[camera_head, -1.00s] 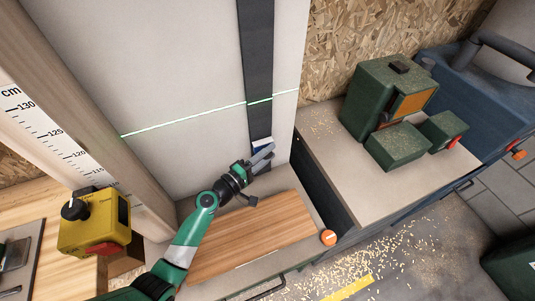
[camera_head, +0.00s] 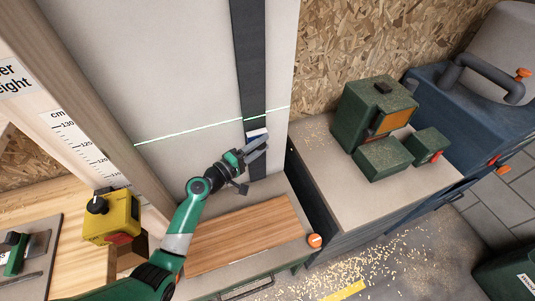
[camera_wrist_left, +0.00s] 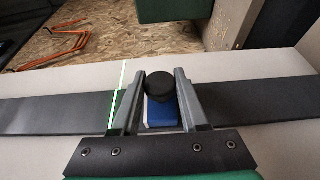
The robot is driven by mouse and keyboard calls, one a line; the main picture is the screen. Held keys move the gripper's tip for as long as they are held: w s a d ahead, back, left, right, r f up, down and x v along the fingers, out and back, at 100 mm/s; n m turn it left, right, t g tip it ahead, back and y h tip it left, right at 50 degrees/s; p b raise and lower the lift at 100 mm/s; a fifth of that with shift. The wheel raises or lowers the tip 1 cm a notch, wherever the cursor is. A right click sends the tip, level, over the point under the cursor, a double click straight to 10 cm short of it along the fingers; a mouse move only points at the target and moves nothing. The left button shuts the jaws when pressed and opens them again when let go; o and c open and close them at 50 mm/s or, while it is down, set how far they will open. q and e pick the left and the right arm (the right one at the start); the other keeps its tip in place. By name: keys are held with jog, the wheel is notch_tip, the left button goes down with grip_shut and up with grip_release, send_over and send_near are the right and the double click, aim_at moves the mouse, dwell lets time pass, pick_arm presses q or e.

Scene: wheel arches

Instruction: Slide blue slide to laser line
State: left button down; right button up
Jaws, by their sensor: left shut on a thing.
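The blue slide (camera_head: 252,140) sits on a dark vertical rail (camera_head: 247,60) on the pale panel. Its pale upper edge shows just below the green laser line (camera_head: 190,131), with a small gap. My left gripper (camera_head: 262,146) is at the slide and hides part of it. In the left wrist view the gripper (camera_wrist_left: 160,100) is shut around the slide's black knob (camera_wrist_left: 160,82), with the blue body (camera_wrist_left: 161,112) between the fingers. The laser line there (camera_wrist_left: 123,77) crosses the rail beside the left finger. My right gripper is not in view.
A wooden board (camera_head: 245,238) lies on the bench below the rail. A yellow device (camera_head: 110,217) stands by the cm scale (camera_head: 80,145) at left. A green machine (camera_head: 375,112) stands on the right cabinet. The rail above the line is clear.

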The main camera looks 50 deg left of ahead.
aim_at(260, 133)
pick_arm(q)
notch_tip(260, 133, up, 6)
jog(key=p, duration=0.3)
jog(key=shift+f, duration=0.25)
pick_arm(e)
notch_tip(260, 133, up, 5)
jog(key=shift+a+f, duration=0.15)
pick_arm(q)
jog(key=shift+f, duration=0.1)
jog(key=shift+c, duration=2.1)
grip_release()
jog(key=shift+r, duration=0.35)
notch_tip(260, 133, up, 3)
jog(key=shift+r+p, duration=0.2)
jog(key=shift+p, duration=0.9)
jog(key=s+d+r+p, duration=0.6)
jog(key=s+d+r, duration=0.2)
jog(key=s, duration=0.3)
jog(key=shift+s+r, duration=0.2)
jog(key=shift+r, duration=0.25)
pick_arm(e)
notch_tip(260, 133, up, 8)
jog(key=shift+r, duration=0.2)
